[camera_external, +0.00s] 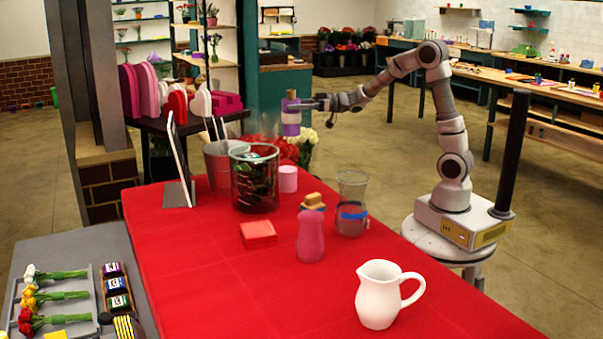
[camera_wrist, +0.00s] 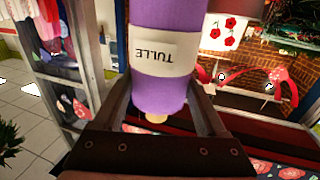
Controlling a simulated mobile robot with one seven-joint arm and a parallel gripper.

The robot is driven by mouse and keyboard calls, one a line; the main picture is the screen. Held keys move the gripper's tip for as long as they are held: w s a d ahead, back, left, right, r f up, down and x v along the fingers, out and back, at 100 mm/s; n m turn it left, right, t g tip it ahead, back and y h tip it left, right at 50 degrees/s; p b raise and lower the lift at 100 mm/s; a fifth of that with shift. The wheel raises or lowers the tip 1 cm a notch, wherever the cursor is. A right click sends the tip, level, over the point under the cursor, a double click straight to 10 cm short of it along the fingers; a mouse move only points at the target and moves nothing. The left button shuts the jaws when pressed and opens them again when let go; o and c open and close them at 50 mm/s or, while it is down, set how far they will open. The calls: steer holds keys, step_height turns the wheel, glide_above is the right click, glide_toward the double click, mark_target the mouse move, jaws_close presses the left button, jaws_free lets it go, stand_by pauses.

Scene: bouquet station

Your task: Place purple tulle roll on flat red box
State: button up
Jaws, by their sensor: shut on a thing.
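The purple tulle roll (camera_external: 291,117) is upright in the air above the far part of the red table, with a cream label band around it. In the wrist view the roll (camera_wrist: 160,93) fills the space between the fingers, and its label reads TULLE upside down. My gripper (camera_external: 297,104) is shut on the roll; both fingers show in the wrist view (camera_wrist: 158,108). The flat red box (camera_external: 258,233) lies on the red tablecloth near the table's middle, well below and in front of the roll. Its top is bare.
A dark glass vase (camera_external: 254,180), a pink cylinder (camera_external: 288,179), a pink vase (camera_external: 310,237), a clear glass vase (camera_external: 351,205) and a white pitcher (camera_external: 380,295) stand on the red table (camera_external: 215,297). Cloth left of and in front of the red box is clear.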

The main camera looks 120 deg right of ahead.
steer(key=r, duration=0.7)
steer(key=shift+w+a+r, duration=0.1)
steer(key=shift+w+r, duration=0.15)
steer(key=shift+r, duration=0.05)
steer(key=w+a+r+n+y+p, duration=0.1)
steer(key=w+a+r+n+y, duration=0.15)
steer(key=w+a, duration=1.8)
steer(key=w+a+f+n+y, duration=0.1)
steer(key=w+a+y, duration=0.15)
steer(key=a, duration=0.45)
steer(key=w+a+f+y+p, duration=0.1)
steer(key=w+a, duration=0.3)
steer(key=a, duration=0.4)
steer(key=w+a+f+n+y, duration=0.1)
steer(key=w+a, duration=0.2)
steer(key=a, duration=0.4)
step_height(320, 180, down, 15)
steer(key=b, duration=0.1)
steer(key=shift+w+d, duration=0.15)
steer(key=shift+d, duration=0.1)
